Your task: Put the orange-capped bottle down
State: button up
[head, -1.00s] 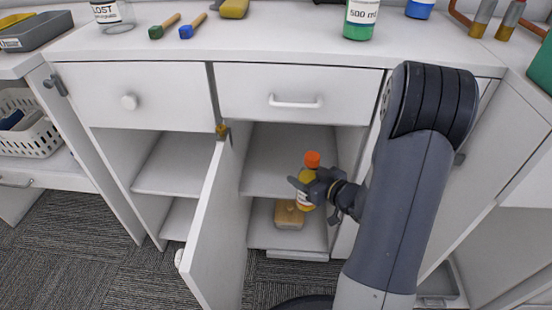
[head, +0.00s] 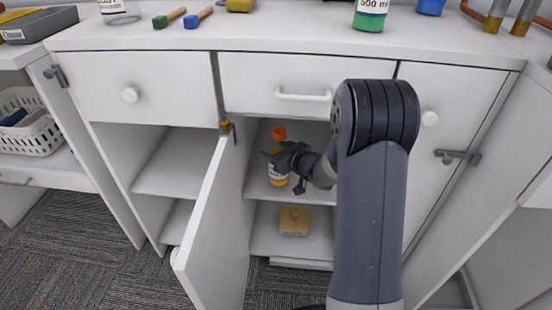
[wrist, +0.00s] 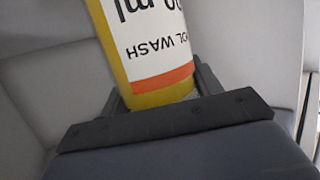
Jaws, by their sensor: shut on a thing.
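The orange-capped bottle (head: 279,134) is yellow with a white label and stands about upright inside the open cabinet, at the upper shelf (head: 257,188). I cannot tell whether its base touches the shelf. My gripper (head: 275,163) is shut on the bottle's body, coming from the right. In the wrist view the bottle (wrist: 155,50) fills the upper middle, its white label reading "WASH" upside down above an orange band. The gripper's fingers (wrist: 158,100) sit on both sides of it. The cap is out of the wrist view.
The open cabinet door (head: 212,220) stands just left of the bottle. A tan block (head: 294,221) lies on the lower shelf. A drawer with a handle (head: 303,96) is above the opening.

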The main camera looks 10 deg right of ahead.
jog(key=shift+f, duration=0.8)
jog(key=shift+b, duration=0.3)
jog(key=shift+f, duration=0.2)
jog(key=o, duration=1.3)
jog(key=shift+r, duration=0.2)
jog(key=p+v, duration=0.3)
jog(key=v, duration=0.9)
jog(key=shift+p, duration=0.4)
